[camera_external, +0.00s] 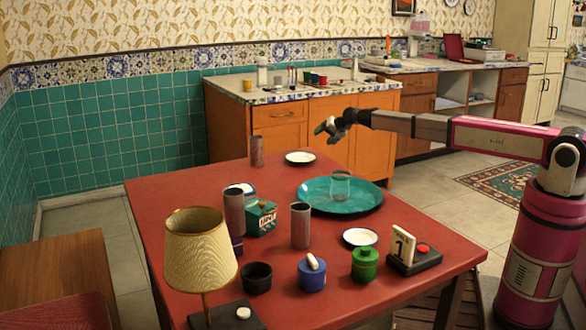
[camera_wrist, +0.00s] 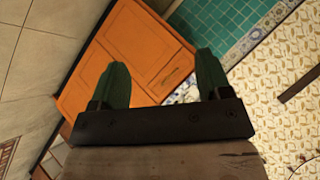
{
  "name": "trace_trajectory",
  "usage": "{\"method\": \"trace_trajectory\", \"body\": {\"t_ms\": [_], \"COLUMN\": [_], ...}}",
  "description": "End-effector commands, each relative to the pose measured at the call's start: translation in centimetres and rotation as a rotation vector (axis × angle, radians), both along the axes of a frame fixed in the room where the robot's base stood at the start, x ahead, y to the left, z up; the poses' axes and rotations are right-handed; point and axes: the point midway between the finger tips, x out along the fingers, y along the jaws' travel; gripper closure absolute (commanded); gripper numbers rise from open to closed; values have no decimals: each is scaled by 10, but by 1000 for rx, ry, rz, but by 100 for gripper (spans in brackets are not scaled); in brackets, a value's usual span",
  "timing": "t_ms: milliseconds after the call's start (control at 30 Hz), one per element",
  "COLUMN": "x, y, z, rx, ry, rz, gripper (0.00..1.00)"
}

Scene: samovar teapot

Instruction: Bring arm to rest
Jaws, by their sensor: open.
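My arm (camera_external: 415,125) reaches left from its pink column, stretched out nearly level above the far right part of the red table (camera_external: 200,185). My gripper (camera_external: 322,127) is at its end, in the air above the table's back edge and clear of everything on it. In the wrist view the two green fingers of my gripper (camera_wrist: 158,85) stand wide apart with nothing between them. Behind them are the orange cabinet (camera_wrist: 130,50), the teal tiles and the patterned wall.
On the table are a teal tray (camera_external: 318,200) with a clear glass (camera_external: 340,187), a lamp (camera_external: 198,250), a green jar (camera_external: 364,264), a blue jar (camera_external: 311,276), a teal box (camera_external: 261,217), a calendar (camera_external: 403,246) and several cylinders. The orange counter (camera_external: 275,125) stands behind.

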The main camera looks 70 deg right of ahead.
Motion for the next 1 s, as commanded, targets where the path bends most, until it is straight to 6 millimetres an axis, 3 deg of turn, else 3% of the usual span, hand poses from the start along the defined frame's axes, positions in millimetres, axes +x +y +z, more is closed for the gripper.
{"method": "trace_trajectory", "body": {"t_ms": [100,233,467,667,767,1000], "x": [-21,-44,-77,-108,-132,-210], "y": [-16,-14,38,112,163,282], "z": [-30,-61,-100,-125,-137,-163], "rx": [11,15,-8,-49,-82,-174], "ry": [73,158,298,414,485,667], "rz": [-13,2,109,263,375,690], "gripper": [29,29,29,29,29,29]}}
